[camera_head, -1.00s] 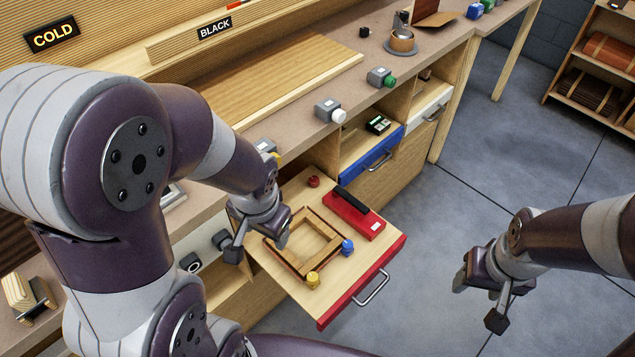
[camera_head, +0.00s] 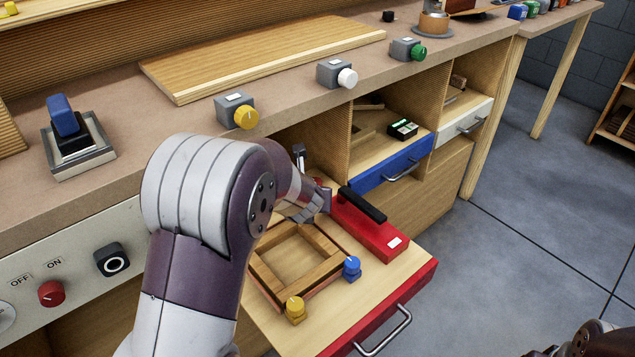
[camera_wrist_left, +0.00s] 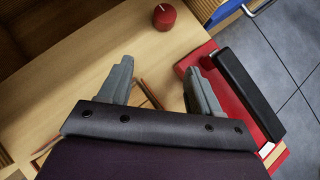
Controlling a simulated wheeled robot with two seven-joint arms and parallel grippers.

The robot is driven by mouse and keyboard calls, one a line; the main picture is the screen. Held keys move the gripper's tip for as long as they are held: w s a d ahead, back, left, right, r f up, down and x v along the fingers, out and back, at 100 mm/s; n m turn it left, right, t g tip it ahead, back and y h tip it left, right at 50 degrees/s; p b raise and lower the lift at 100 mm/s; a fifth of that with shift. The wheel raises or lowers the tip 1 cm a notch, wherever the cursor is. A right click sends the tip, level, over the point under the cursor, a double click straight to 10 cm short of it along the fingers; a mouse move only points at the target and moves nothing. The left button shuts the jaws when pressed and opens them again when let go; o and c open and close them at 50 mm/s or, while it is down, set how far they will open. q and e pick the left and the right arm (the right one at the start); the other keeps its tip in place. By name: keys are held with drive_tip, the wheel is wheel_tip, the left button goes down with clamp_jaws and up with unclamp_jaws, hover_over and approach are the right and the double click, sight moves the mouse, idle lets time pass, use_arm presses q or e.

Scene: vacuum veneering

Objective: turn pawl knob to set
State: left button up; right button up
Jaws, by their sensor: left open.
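None of the knobs carries a readable pawl label. A yellow knob (camera_head: 295,306) and a blue knob (camera_head: 351,266) stand at corners of the wooden frame (camera_head: 285,262) in the open drawer. A red knob (camera_wrist_left: 165,16) stands at the top of the left wrist view, beyond the fingertips and apart from them. My left gripper (camera_head: 312,178) is over the back of the drawer, beside the red block with a black handle (camera_head: 372,228). In the left wrist view its fingers (camera_wrist_left: 160,80) are spread, with nothing between them. My right gripper's jaws are outside the picture.
The open drawer has a red front (camera_head: 395,307) with a handle. Yellow (camera_head: 245,117), white (camera_head: 347,77) and green (camera_head: 418,53) knobs sit on grey boxes along the bench edge. A red OFF/ON knob (camera_head: 51,293) is on the left panel. A blue drawer (camera_head: 393,160) stands slightly open beyond.

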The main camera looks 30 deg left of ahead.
use_arm(q)
drive_tip(key=w, duration=0.2)
drive_tip(key=w+a+p, duration=0.1)
drive_tip(key=w+a, duration=0.1)
drive_tip(key=w, duration=0.1)
drive_tip(key=shift+w+a+r, duration=0.1)
drive_tip(key=shift+w+a, duration=0.1)
drive_tip(key=shift+w, duration=0.1)
drive_tip(key=b+x, duration=0.1)
drive_tip(key=x, duration=0.3)
drive_tip(key=shift+w, duration=0.15)
drive_tip(key=shift+w+a+f, duration=0.2)
drive_tip(key=shift+w+f, duration=0.2)
drive_tip(key=shift+f, duration=0.15)
